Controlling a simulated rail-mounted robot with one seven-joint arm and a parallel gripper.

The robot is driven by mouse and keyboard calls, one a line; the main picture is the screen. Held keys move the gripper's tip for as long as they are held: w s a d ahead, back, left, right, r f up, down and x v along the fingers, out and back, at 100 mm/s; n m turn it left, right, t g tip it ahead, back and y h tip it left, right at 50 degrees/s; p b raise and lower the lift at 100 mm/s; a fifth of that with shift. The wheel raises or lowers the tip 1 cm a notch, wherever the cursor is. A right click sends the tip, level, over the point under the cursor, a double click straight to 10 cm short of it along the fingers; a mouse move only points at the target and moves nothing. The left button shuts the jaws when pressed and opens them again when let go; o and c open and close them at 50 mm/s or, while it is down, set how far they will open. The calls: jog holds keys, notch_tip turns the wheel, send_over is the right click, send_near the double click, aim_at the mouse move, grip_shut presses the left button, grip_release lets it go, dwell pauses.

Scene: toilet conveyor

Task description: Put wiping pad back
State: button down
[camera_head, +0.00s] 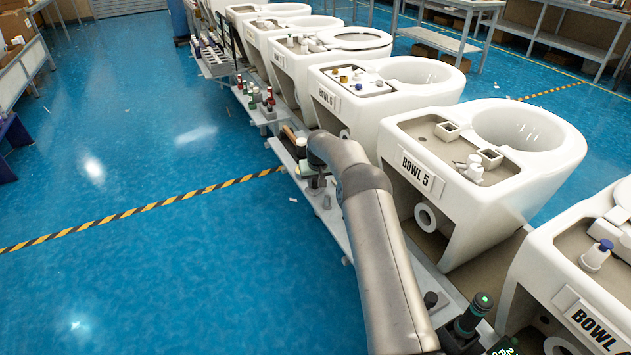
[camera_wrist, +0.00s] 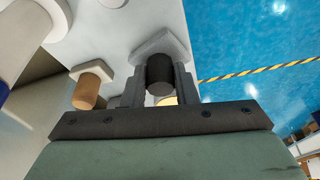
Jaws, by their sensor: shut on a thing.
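My gripper (camera_wrist: 158,92) is shut on a short black cylindrical handle (camera_wrist: 159,74) in the wrist view. A pale grey angular block (camera_wrist: 162,44) shows at the handle's far end, and I take this piece to be the wiping pad. A small cream patch shows just below the handle, between the fingers. Whether the piece touches the grey shelf surface (camera_wrist: 115,35) cannot be told. In the head view my arm ends low over the narrow shelf beside the bowls, and the fingers and held piece are mostly hidden there.
A tan cylinder on a pale square base (camera_wrist: 88,88) stands left of my gripper in the wrist view. BOWL 5 (camera_head: 485,215) is right of my arm, with BOWL 6 (camera_head: 390,105) beyond. Small bottles (camera_head: 262,100) stand farther along the shelf. Blue floor at left is open.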

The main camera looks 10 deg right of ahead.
jog(key=shift+f, duration=0.25)
jog(key=c, duration=1.1)
grip_release()
jog(key=shift+r, duration=0.1)
jog(key=shift+c, duration=0.2)
